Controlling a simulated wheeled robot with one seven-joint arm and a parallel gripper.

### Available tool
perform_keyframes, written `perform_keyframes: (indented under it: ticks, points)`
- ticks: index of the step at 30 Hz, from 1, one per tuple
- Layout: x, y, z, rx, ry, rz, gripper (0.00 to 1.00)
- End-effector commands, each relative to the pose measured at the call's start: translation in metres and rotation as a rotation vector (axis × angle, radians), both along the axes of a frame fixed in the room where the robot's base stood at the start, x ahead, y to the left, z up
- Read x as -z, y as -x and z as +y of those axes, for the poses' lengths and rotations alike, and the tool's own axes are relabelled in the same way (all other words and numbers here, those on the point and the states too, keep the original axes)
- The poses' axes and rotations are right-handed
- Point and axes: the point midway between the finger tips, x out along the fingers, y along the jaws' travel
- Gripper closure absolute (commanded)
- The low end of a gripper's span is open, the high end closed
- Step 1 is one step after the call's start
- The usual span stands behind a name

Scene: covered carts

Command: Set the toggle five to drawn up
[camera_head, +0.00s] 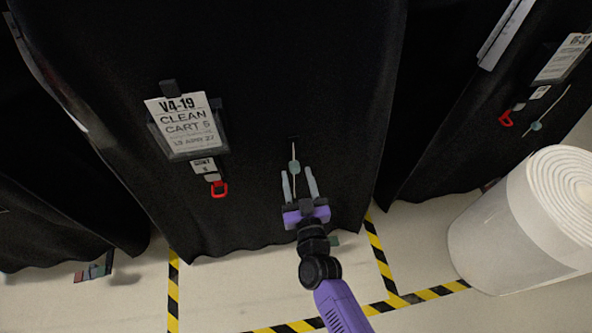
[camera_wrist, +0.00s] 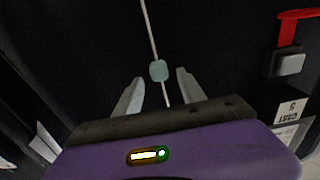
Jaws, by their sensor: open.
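The toggle (camera_head: 294,168) is a small grey-green piece on a thin pale cord (camera_head: 293,151), against the black cover of the cart tagged CLEAN CART 5 (camera_head: 186,125). In the wrist view the toggle (camera_wrist: 158,70) sits partway along the cord (camera_wrist: 148,25), just beyond and between the fingertips. My gripper (camera_head: 299,170) is open, its two pale fingers either side of the cord's lower part. It also shows in the wrist view (camera_wrist: 158,80). I cannot tell whether a finger touches the toggle.
A red hook-shaped tag (camera_head: 219,188) hangs left of the cord. Another covered cart with its own toggle (camera_head: 536,126) is at the right. A large white roll (camera_head: 515,222) stands at the lower right. Yellow-black tape (camera_head: 380,250) marks the floor.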

Motion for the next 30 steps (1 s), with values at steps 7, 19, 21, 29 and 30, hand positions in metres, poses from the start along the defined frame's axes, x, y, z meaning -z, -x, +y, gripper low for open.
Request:
perform_keyframes:
  ticks: [7, 19, 21, 29, 30]
  points:
    - [0.000, 0.039, -0.010, 0.000, 0.000, 0.002, 0.53]
    - [0.000, 0.053, -0.013, 0.000, 0.000, 0.000, 0.53]
    - [0.000, 0.053, -0.013, 0.000, 0.000, 0.000, 0.53]
    - [0.000, 0.053, -0.013, 0.000, 0.000, 0.000, 0.53]
    - [0.000, 0.053, -0.013, 0.000, -0.002, 0.000, 0.53]
